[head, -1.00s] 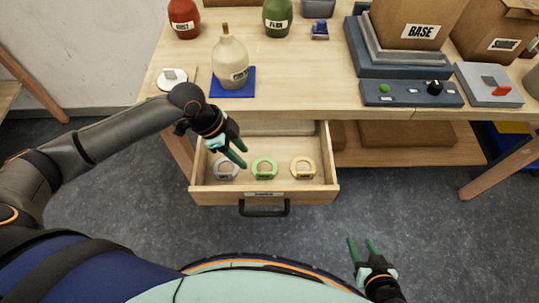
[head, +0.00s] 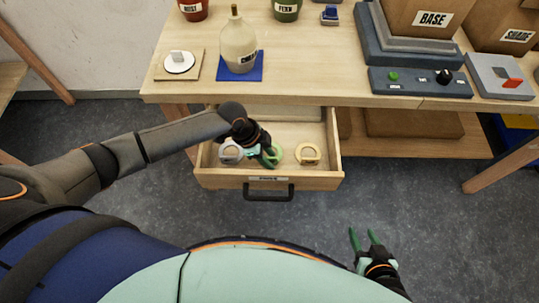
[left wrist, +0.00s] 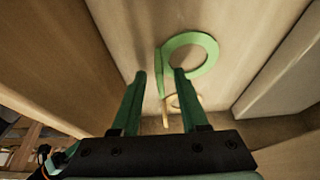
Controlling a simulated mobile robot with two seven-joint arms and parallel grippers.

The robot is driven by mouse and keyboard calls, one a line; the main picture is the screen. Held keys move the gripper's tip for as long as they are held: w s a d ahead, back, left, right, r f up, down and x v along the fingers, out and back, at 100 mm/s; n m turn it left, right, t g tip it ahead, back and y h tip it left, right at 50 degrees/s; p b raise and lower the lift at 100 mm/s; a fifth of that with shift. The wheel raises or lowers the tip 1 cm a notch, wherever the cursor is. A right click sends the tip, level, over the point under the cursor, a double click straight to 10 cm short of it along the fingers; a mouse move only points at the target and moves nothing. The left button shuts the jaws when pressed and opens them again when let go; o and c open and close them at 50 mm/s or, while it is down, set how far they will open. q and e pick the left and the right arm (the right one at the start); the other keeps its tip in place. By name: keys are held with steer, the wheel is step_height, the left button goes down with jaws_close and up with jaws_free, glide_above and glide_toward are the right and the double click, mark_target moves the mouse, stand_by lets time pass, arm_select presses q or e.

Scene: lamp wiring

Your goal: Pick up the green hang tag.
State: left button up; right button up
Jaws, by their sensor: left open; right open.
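The green hang tag (head: 278,154) lies in the open drawer (head: 310,181), between a white tag (head: 229,153) and a yellow tag (head: 308,154). My left gripper (head: 268,161) reaches down into the drawer at the green tag and partly hides it in the head view. In the left wrist view the open fingers (left wrist: 160,75) point at the green tag (left wrist: 206,46). Its ring lies just beyond the right fingertip, and a narrow green part shows between the fingers; I cannot tell whether they touch. My right gripper (head: 365,240) is open and empty, in front of the drawer to the right.
The drawer walls stand close around my left gripper; its black handle (head: 268,195) faces me. The tabletop above holds a cream bottle (head: 238,45) on a blue mat, a switch on a board (head: 179,63), and a BASE box (head: 425,18). The floor before the drawer is clear.

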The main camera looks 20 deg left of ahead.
arm_select(q)
steer(key=shift+f, duration=0.15)
jaws_close()
stand_by(0.5)
